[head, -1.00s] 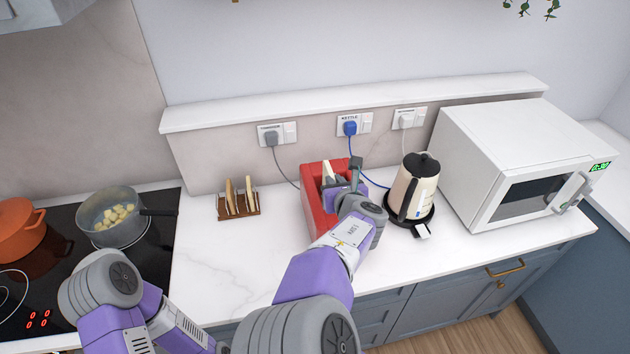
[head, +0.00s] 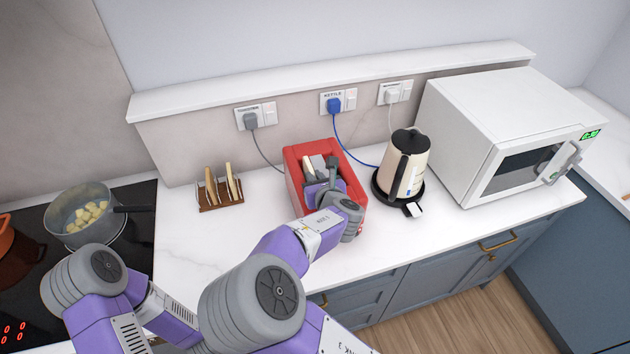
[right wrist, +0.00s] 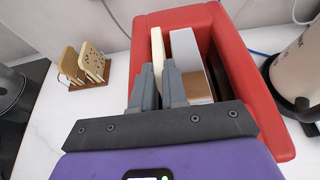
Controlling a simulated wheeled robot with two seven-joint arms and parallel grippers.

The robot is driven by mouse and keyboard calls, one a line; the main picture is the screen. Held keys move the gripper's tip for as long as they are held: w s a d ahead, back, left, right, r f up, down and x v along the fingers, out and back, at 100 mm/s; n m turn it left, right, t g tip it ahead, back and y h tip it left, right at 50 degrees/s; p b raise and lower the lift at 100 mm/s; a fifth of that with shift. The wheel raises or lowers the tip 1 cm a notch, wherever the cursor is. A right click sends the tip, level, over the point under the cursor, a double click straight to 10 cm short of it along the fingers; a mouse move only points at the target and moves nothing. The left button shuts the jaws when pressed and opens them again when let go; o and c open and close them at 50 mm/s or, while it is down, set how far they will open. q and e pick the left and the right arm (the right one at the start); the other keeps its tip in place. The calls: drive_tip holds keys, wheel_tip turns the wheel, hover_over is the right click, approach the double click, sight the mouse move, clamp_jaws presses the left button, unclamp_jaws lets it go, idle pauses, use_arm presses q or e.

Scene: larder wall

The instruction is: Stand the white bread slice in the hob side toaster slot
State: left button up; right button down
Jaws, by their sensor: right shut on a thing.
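The red toaster (head: 294,190) stands on the counter, and its open top also shows in the right wrist view (right wrist: 240,75). My right gripper (right wrist: 158,82) is over the toaster's opening, its fingers down inside the rim. It is shut on the white bread slice (right wrist: 156,45), which stands upright between the fingers. The slice is on the hob side of a pale grey divider (right wrist: 186,45). Its lower part is hidden by the fingers and toaster, so I cannot tell whether it touches the bottom. In the head view the slice (head: 307,165) shows only its top. My left gripper is out of view.
A wooden toast rack (head: 220,203) with slices stands left of the toaster. The kettle (head: 409,165) is close on the right, with the microwave (head: 500,130) beyond. A pan (head: 85,217) sits on the hob. Counter in front of the rack is clear.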

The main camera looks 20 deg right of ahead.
drive_tip(key=shift+f, duration=0.15)
drive_tip(key=c, duration=1.2)
unclamp_jaws()
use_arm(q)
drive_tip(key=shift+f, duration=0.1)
use_arm(e)
drive_tip(key=shift+o, duration=0.2)
